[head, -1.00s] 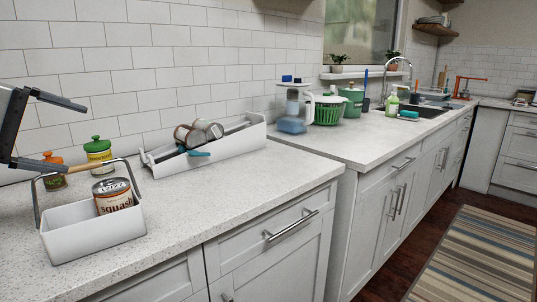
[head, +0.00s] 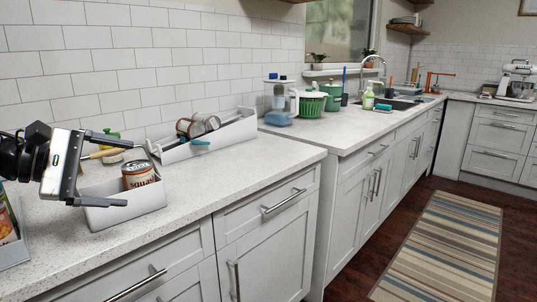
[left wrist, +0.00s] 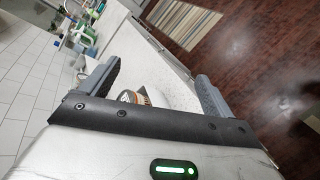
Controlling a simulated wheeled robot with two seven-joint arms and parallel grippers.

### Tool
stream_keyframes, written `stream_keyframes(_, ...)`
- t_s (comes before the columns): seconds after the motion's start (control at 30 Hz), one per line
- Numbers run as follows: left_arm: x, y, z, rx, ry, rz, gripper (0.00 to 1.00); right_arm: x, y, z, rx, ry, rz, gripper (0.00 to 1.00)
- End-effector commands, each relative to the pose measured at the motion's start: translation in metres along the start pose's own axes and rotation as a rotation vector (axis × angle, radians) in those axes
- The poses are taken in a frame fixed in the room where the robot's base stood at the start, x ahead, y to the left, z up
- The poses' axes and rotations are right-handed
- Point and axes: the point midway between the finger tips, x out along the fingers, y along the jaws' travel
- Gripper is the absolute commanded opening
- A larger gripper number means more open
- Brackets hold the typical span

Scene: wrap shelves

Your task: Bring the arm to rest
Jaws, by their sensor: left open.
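My left gripper (head: 119,170) comes in from the left in the head view, above the near end of the counter. Its two fingers are spread apart with nothing between them. It overlaps part of a white caddy (head: 128,216) with a wooden handle, which stands on the counter with a squash can (head: 138,174) in it. In the left wrist view the open fingers (left wrist: 160,73) frame the counter, and a can top (left wrist: 133,97) shows between and beyond them. My right gripper is not in view.
A long white tray (head: 215,138) with cans and a teal-handled item stands against the wall. Another box (head: 14,252) with packages is at the left edge. The front counter (head: 215,190) is mostly clear.

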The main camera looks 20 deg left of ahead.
Motion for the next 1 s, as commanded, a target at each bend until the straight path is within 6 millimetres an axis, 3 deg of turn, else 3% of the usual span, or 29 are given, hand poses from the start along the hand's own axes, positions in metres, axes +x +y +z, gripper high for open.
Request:
stream_keyframes(0.17, 0.079, -0.042, 0.016, -0.436, -0.154, -0.010, 0.88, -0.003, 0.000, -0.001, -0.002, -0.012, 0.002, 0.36)
stream_keyframes(0.3, 0.148, -0.099, 0.040, -1.061, -0.294, -0.024, 0.88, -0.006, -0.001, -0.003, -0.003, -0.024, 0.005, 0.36)
stream_keyframes(0.4, 0.181, -0.142, 0.056, -1.579, -0.365, -0.027, 0.88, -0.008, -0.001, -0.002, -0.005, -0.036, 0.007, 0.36)
stream_keyframes(0.53, 0.205, -0.200, 0.069, -2.283, -0.420, -0.001, 0.88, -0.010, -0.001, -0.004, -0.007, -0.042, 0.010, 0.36)
stream_keyframes(0.67, 0.211, -0.261, 0.075, -3.002, -0.452, 0.106, 0.88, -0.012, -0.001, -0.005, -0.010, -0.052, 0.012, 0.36)
stream_keyframes(0.7, 0.209, -0.281, 0.077, 3.000, 0.431, -0.152, 0.88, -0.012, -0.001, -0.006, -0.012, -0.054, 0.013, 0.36)
stream_keyframes(0.8, 0.200, -0.327, 0.079, 2.528, 0.340, -0.244, 0.88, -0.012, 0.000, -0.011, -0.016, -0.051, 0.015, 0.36)
stream_keyframes(0.9, 0.189, -0.362, 0.083, 2.167, 0.297, -0.316, 0.88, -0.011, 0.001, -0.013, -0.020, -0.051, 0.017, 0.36)
stream_keyframes(1.0, 0.180, -0.386, 0.086, 1.938, 0.278, -0.360, 0.88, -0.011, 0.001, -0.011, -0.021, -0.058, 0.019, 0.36)
